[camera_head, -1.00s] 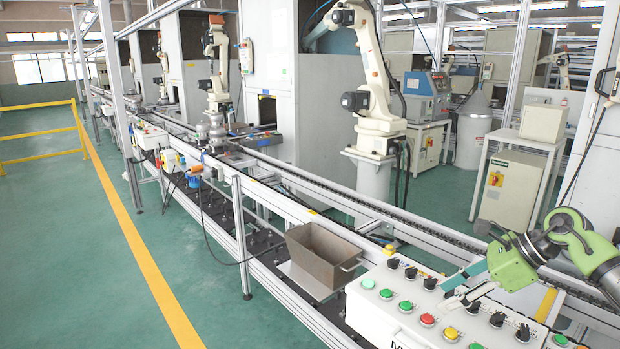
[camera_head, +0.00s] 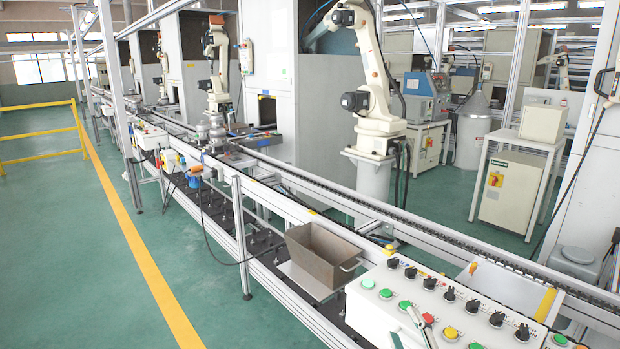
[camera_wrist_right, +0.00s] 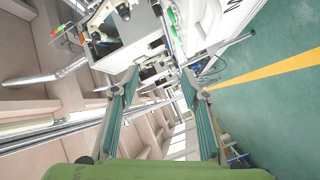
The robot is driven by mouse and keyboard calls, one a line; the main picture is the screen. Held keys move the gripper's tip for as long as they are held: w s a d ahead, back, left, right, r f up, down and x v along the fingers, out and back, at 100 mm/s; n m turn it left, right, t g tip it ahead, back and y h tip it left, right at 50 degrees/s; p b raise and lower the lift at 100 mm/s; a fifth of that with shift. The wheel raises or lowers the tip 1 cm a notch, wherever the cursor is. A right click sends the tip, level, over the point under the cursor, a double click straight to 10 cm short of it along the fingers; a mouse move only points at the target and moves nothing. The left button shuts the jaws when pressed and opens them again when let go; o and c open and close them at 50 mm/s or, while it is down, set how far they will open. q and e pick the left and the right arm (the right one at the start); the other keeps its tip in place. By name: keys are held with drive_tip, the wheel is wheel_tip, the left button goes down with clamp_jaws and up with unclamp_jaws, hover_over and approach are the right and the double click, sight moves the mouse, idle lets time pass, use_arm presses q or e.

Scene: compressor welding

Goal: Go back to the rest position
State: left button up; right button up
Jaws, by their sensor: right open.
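My right gripper (camera_head: 413,325) shows only by its fingertips at the bottom edge of the head view, in front of the white control panel (camera_head: 368,312). In the right wrist view the right gripper (camera_wrist_right: 160,82) has its two teal fingers spread apart, with nothing between them. It is open and empty. The rest of the right arm is out of the head view. My left gripper is in neither view.
The panel carries several buttons and black knobs. A brown metal bin (camera_head: 322,262) stands left of it. The conveyor rail (camera_head: 345,205) runs behind, with a white robot arm (camera_head: 372,95) beyond. Open green floor (camera_head: 80,250) lies at the left.

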drive_tip(key=s+d+f+m+g+h, duration=0.25)
drive_tip(key=s+f+m+g, duration=0.45)
drive_tip(key=s+f, duration=0.7)
drive_tip(key=s+a+f+m+g+y, duration=0.1)
drive_tip(key=s+f+m+g, duration=0.15)
drive_tip(key=s, duration=0.65)
drive_tip(key=s+a+f+m+g+y, duration=0.1)
drive_tip(key=s+f+g, duration=0.3)
drive_tip(key=s, duration=0.5)
wheel_tip(320, 180, down, 26)
drive_tip(key=s+f+g, duration=0.1)
drive_tip(key=s, duration=0.1)
drive_tip(key=s+d+f+g, duration=0.1)
drive_tip(key=s+d+f, duration=0.2)
drive_tip(key=s+f, duration=1.1)
drive_tip(key=shift+s+d+f, duration=0.15)
drive_tip(key=shift+s+f, duration=0.1)
drive_tip(key=shift+s, duration=0.9)
